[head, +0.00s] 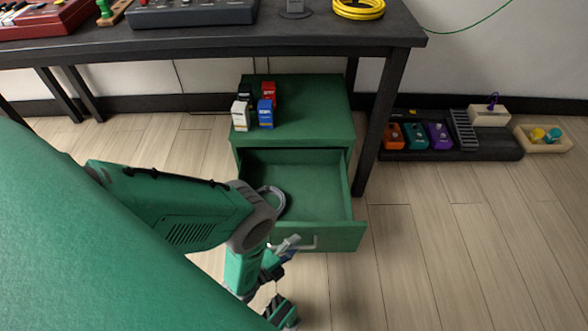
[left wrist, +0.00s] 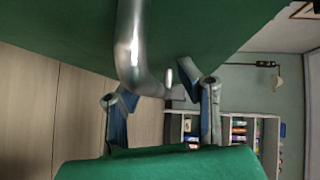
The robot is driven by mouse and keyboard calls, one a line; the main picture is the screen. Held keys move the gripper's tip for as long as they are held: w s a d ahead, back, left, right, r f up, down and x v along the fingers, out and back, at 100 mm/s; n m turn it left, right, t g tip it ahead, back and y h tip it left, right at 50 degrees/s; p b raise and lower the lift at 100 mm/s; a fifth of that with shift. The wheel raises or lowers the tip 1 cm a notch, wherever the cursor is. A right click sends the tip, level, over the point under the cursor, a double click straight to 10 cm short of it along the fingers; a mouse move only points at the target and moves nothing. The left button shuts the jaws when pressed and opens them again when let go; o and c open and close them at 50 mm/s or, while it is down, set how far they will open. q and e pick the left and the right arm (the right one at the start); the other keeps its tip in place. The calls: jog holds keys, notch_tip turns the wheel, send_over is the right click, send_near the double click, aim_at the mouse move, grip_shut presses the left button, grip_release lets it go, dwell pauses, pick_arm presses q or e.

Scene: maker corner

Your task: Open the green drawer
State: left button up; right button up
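The green drawer (head: 340,236) is pulled well out of the green cabinet (head: 315,122), and its inside shows. Its silver handle (head: 300,243) is on the front panel, and the handle (left wrist: 130,45) looms large in the left wrist view. My left gripper (head: 287,248) is at the drawer front beside the left part of the handle. In the left wrist view its two fingers (left wrist: 163,103) are apart, with the curved end of the handle in front of and between them. I cannot tell whether they touch it. My arm hides the drawer's left front. My right gripper is not in view.
Several small boxes (head: 265,113) stand on the cabinet top. A dark table (head: 300,35) spans above, its leg (head: 382,120) just right of the cabinet. A pedal board (head: 440,150) lies on the floor further right. The floor right of the drawer is clear.

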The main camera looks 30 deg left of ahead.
pick_arm(q)
jog(key=shift+a, duration=0.15)
jog(key=shift+s+a, duration=0.1)
jog(key=shift+s, duration=0.25)
jog(key=v, duration=1.1)
jog(key=shift+s, duration=0.15)
